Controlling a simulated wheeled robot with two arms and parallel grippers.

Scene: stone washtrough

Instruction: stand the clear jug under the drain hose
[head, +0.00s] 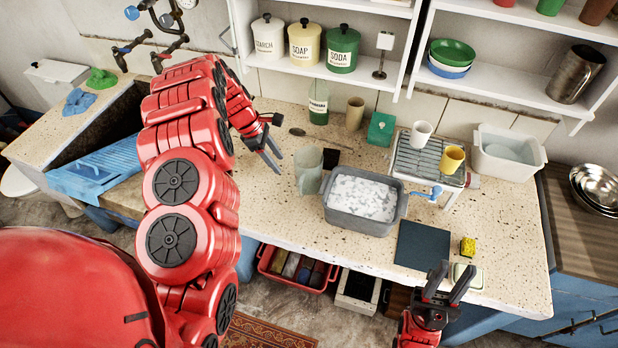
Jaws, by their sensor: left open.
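A greyish see-through jug (309,172) stands upright on the speckled counter, left of the grey basin. My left gripper (281,164) is open and empty, just left of the jug, with its fingers pointing toward the jug's side. A small gap shows between the fingertips and the jug. My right gripper (454,282) is open and empty near the counter's front edge, at the lower right. I cannot make out a drain hose for certain; my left arm hides part of the washtrough (100,125) at the left.
A grey basin of suds (363,201) stands right of the jug, with a dark block (331,158) behind. A metal rack (427,158) holds a white and a yellow cup. A dark mat (422,245), sponge (467,247) and soap dish (467,276) lie at front right. Shelves overhang the back.

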